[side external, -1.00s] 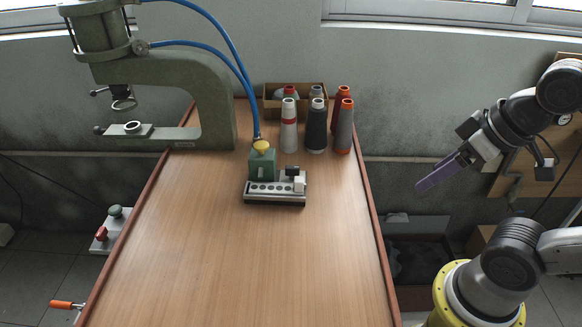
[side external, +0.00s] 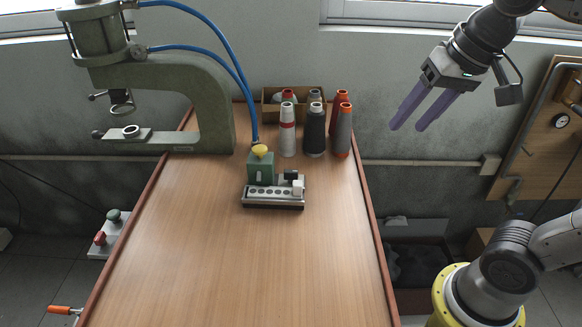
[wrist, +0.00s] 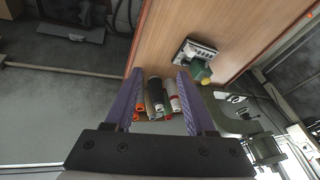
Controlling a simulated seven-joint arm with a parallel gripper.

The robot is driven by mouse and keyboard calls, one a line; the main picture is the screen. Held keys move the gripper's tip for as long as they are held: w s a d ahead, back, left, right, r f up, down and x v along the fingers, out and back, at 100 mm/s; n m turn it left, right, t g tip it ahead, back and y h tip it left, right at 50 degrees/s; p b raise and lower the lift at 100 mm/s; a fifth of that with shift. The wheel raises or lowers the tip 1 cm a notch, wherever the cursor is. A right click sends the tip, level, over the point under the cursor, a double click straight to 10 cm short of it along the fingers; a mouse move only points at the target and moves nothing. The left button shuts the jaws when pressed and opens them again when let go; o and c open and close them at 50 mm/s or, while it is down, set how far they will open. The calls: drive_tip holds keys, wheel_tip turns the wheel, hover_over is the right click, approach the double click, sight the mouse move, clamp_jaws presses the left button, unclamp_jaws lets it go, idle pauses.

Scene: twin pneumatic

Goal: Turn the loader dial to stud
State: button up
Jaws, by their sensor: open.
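The loader is likely the small green and grey device (side external: 262,170) with a yellow knob (side external: 260,150) on top, a row of round holes along its front and small black and white parts at its right. It stands in the middle of the table and also shows in the wrist view (wrist: 201,70). Any dial markings are too small to read. My gripper (side external: 411,128) has purple fingers, is open and empty, and hangs in the air to the right of the table, well apart from the device. The fingers also show in the wrist view (wrist: 158,76).
Several thread cones (side external: 314,130) and a cardboard box (side external: 270,106) stand behind the device. A green C-frame press (side external: 215,100) stands at the back left, with blue hoses (side external: 243,75). A button box (side external: 108,236) sits by the left edge. The front of the wooden table (side external: 240,270) is clear.

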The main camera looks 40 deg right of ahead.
drive_tip(key=w+a+r+m+g, duration=0.1)
drive_tip(key=w+r+m+g, duration=0.15)
drive_tip(key=w, duration=0.75)
drive_tip(key=g, duration=0.2)
hover_over(291, 171)
wheel_tip(291, 171, down, 11)
drive_tip(key=shift+m, duration=0.55)
wheel_tip(291, 171, down, 13)
drive_tip(key=shift+f, duration=0.1)
clamp_jaws()
